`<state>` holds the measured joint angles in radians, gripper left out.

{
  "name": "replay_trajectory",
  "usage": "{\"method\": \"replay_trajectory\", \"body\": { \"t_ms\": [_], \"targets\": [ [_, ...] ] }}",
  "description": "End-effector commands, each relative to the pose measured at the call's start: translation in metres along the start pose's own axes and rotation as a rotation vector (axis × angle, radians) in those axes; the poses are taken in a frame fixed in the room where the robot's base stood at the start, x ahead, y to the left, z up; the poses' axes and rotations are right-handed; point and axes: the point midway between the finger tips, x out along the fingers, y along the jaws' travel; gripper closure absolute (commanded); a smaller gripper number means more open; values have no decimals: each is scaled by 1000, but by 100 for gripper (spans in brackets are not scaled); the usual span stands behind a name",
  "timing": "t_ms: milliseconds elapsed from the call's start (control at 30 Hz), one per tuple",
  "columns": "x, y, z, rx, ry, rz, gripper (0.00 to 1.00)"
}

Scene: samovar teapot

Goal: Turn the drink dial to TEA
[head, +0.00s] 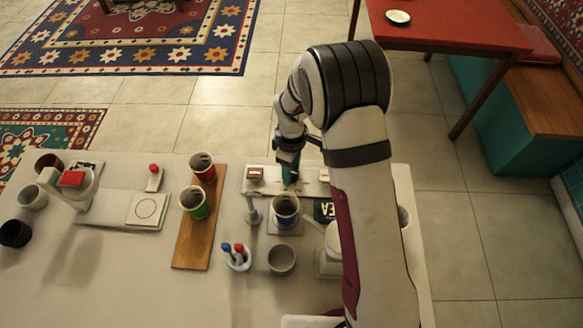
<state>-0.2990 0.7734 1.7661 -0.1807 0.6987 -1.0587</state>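A long white panel (262,185) lies near the table's far edge. A small red-and-white block (255,173) sits on its left end. My gripper (289,180) points down over the middle of this panel, with a small teal part showing at its tips. The dial is not clearly visible; it may be under or between the fingertips. Whether the fingers touch or grip anything is too small to tell.
A blue cup (286,208) stands just in front of the panel. A wooden board (190,252) holds a red cup (203,167) and a green cup (194,202). A pen holder (238,259) and grey cup (281,260) stand nearer. The table's left front is mostly clear.

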Motion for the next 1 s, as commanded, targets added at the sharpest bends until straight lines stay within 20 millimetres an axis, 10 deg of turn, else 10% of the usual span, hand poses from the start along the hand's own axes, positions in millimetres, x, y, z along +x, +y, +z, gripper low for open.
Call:
{"method": "replay_trajectory", "body": {
  "t_ms": [267, 1000],
  "targets": [
    [0, 0, 0, 0, 0, 0, 100],
    [0, 0, 0, 332, 0, 0, 100]
  ]
}}
